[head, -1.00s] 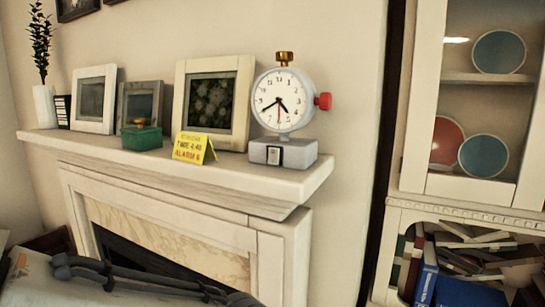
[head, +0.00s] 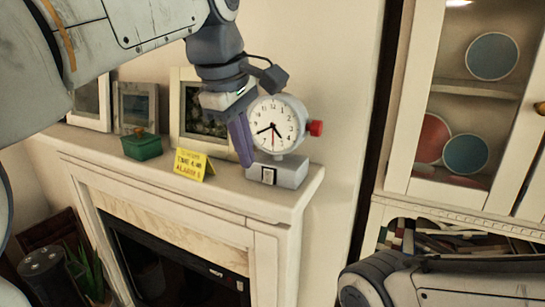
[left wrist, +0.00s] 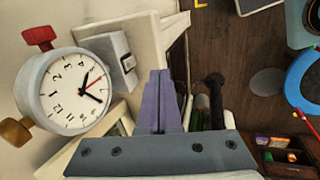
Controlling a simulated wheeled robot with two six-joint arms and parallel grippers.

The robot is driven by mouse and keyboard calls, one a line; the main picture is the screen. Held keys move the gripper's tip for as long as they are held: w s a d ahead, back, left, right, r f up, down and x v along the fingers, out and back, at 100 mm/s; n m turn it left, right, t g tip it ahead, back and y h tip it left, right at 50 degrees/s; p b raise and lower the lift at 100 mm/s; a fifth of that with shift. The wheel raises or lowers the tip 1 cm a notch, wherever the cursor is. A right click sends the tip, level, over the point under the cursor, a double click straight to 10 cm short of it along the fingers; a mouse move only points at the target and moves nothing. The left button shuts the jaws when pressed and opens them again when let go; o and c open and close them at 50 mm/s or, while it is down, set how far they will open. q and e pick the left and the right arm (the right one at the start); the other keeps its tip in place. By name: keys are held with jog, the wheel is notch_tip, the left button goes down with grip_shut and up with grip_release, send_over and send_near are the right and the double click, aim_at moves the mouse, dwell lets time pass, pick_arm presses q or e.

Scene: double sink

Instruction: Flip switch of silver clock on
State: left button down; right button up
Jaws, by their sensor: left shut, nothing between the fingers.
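The silver clock (head: 276,125) stands upright on the mantel's right end, with a white face and a red knob (head: 316,128) on its right side. Its grey base (head: 288,173) carries a small switch (head: 268,176) on the front. My left gripper (head: 246,163) is shut and empty, pointing down just left of the clock and in front of it. In the left wrist view the clock (left wrist: 70,91) lies sideways, left of the purple fingers (left wrist: 160,100), and the switch (left wrist: 128,62) shows apart from them. My right gripper is out of view; part of my right arm shows lower right.
A yellow sign (head: 192,164) and a green box (head: 142,145) stand on the mantel (head: 230,188) left of the clock. Picture frames (head: 137,106) lean behind them. A white cabinet (head: 398,150) with plates and books stands to the right.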

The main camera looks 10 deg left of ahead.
pick_arm(q)
jog(key=shift+w+a+r+n, duration=0.1)
jog(key=shift+a+r+n, duration=0.15)
jog(key=shift+r, duration=0.2)
jog(key=shift+w+a+r+n, duration=0.15)
jog(key=shift+r+n, duration=0.1)
jog(key=shift+r, duration=0.15)
jog(key=shift+s, duration=0.1)
jog(key=p, duration=0.1)
send_near(266, 189)
jog(key=f, duration=0.1)
jog(key=s+f, duration=0.1)
jog(key=f, duration=0.1)
jog(key=s+f, duration=0.1)
jog(key=f, duration=0.1)
jog(key=shift+a+f, duration=0.15)
jog(key=shift+a, duration=0.2)
jog(key=w+p, duration=0.2)
jog(key=shift+w+d, duration=0.25)
jog(key=shift+d, duration=0.15)
jog(key=shift+w+d+f, duration=0.1)
jog(key=shift+w+d, duration=0.05)
jog(key=shift+w, duration=0.35)
jog(key=shift+w+f, duration=0.1)
jog(key=shift+w, duration=0.05)
